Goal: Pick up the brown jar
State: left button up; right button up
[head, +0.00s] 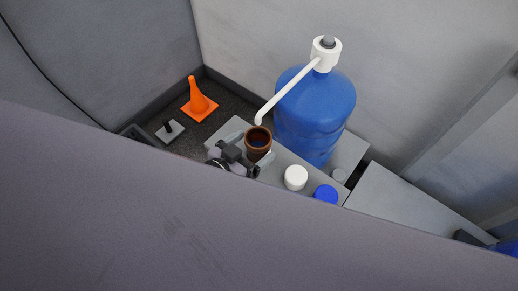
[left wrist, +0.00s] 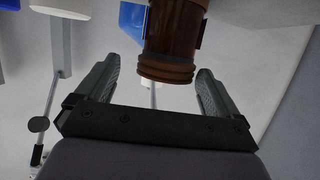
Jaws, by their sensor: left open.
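The brown jar (head: 258,140) stands upright, open at the top, on a grey bench under the white spout of a blue water bottle. My left gripper (head: 240,155) is at the jar, partly hidden by my own arm in the head view. In the left wrist view the brown jar (left wrist: 172,45) shows between the two open fingers of my left gripper (left wrist: 160,85), with gaps on both sides. The jar extends beyond the fingertips at the top of that view. My right gripper is not in view.
The blue bottle (head: 315,115) with its white pump (head: 325,53) stands right behind the jar. A white lid-like item (head: 295,178) and a blue one (head: 326,194) are to the right on the grey bench (head: 285,157). An orange cone (head: 198,100) stands on the floor at left.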

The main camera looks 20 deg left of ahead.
aim_at(264, 135)
pick_arm(q)
jog(key=shift+a+b+x, duration=0.15)
jog(key=shift+x, duration=1.3)
jog(key=shift+a+b+x, duration=0.15)
jog(key=shift+a+x, duration=0.05)
jog(key=shift+x, duration=1.25)
jog(key=shift+w+r, duration=0.1)
jog(key=shift+w, duration=0.05)
jog(key=c, duration=1.1)
jog(key=shift+r, duration=0.1)
